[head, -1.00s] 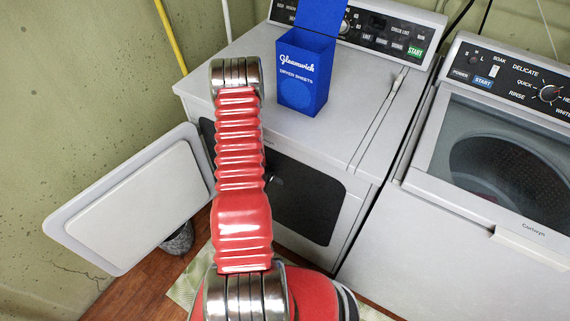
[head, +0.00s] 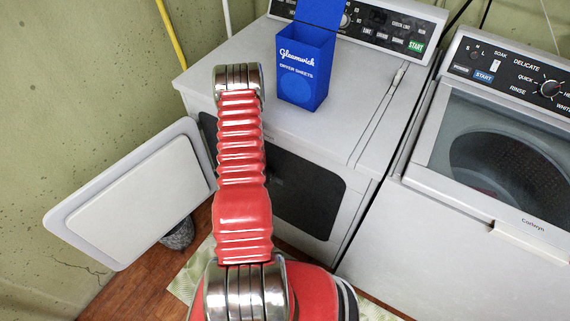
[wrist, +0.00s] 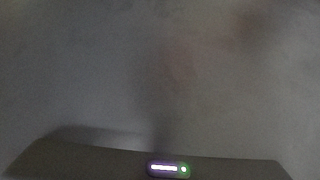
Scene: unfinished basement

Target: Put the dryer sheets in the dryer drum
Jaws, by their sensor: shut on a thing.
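The blue dryer-sheets box (head: 304,70) stands upright on the dryer top, its lid raised, apart from my arm. Its inside cannot be made out. The dryer (head: 330,120) has its door (head: 140,195) swung open to the left. The dark rounded drum opening (head: 305,195) shows in its front, partly behind my red arm. In the head view my gripper is hidden. In the wrist view a dark edge with a small lit bar, which looks like part of my gripper (wrist: 165,167), shows at the bottom. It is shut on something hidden. A blurred grey surface fills the rest.
A washer (head: 480,210) with a clear lid stands close on the right. A bare green wall (head: 80,80) is on the left, with a yellow pole (head: 170,35). A dark grey object (head: 178,235) lies on the wooden floor below the open door.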

